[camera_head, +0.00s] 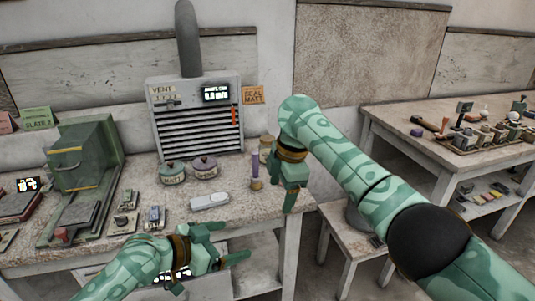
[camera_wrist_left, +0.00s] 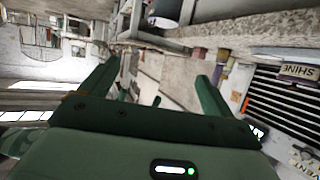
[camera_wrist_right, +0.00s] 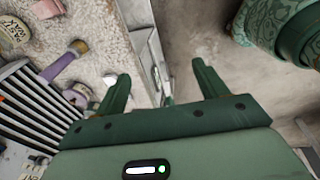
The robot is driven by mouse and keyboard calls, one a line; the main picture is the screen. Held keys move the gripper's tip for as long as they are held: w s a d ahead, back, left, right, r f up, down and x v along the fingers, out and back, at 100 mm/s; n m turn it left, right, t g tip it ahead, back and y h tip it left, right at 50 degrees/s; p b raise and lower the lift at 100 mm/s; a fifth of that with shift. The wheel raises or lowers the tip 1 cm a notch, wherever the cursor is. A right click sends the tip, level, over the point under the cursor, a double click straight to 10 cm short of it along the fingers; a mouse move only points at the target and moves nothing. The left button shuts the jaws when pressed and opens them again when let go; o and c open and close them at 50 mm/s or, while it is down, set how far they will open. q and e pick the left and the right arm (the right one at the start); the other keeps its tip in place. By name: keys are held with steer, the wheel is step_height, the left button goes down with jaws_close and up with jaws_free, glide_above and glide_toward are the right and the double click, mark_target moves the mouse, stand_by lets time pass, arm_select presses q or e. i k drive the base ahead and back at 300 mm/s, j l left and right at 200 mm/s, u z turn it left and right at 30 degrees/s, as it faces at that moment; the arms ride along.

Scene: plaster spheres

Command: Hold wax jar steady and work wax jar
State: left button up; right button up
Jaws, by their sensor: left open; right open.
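The cream wax jar (camera_head: 266,143) stands at the back right of the workbench, partly hidden behind my right gripper (camera_head: 291,203). In the right wrist view the jar (camera_wrist_right: 12,35) shows at the upper left, labelled PASTE WAX, cut by the frame edge. My right gripper is open and empty, pointing down near the bench's right end, apart from the jar. My left gripper (camera_head: 228,243) is open and empty in front of the bench's front edge, well away from the jar. I cannot clearly make out the jar in the left wrist view.
A purple-handled brush (camera_head: 255,163) lies near the wax jar. A white device (camera_head: 209,201) lies near the front edge. A second table (camera_head: 450,115) stands right.

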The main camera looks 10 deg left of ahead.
mark_target(264, 150)
steer(key=i+j, duration=0.15)
steer(key=i, duration=0.35)
steer(key=i+j, duration=0.2)
steer(key=i, duration=0.25)
steer(key=i+j, duration=0.15)
steer(key=i, duration=0.35)
